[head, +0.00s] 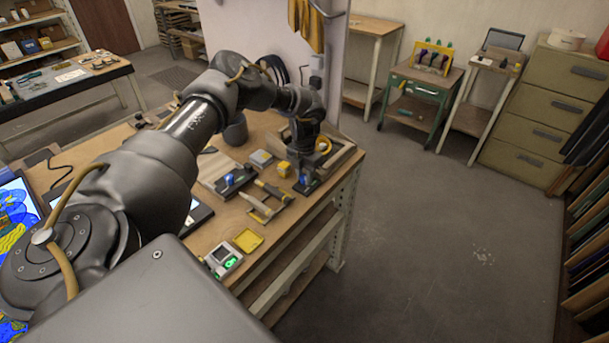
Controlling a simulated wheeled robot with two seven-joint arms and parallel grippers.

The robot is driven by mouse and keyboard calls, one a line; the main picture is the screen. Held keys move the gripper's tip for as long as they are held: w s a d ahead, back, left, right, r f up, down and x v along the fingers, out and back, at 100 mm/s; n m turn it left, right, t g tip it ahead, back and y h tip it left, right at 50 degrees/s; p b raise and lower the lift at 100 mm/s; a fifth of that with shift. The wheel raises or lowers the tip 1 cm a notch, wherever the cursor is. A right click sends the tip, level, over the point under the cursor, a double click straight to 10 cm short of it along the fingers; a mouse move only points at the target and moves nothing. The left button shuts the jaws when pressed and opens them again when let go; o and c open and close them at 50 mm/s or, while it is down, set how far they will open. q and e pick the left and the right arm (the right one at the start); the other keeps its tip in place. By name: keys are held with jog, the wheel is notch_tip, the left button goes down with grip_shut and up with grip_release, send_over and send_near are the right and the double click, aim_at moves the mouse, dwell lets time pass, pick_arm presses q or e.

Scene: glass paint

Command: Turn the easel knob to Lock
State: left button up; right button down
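My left arm crosses the picture from the lower left. Its gripper (306,163) points down over the far right part of the wooden workbench (283,220). A small blue part (307,180) on a dark base is right at or just below the fingertips; I cannot tell whether they touch it. The fingers are too small and dark to show whether they are open or shut. A lit panel with blue and yellow painted glass (16,210) shows at the left edge, partly behind my arm. I cannot make out a knob or Lock marking. My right gripper is not in view.
Near the gripper are a yellow block (283,168), a grey block (261,159) and another blue item (229,179). A yellow tray (247,240) and a device with green lights (223,259) lie by the bench's front edge. The floor (440,240) to the right is clear.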

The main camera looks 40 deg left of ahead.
pick_arm(q)
jog(key=shift+c, duration=0.6)
jog(key=shift+n, duration=0.4)
jog(key=shift+n+p, duration=0.35)
jog(key=shift+n, duration=0.35)
jog(key=n, duration=0.3)
jog(key=shift+p, duration=0.4)
jog(key=n, duration=0.3)
jog(key=shift+n, duration=0.4)
jog(key=shift+n+p, duration=0.5)
jog(key=shift+n, duration=1)
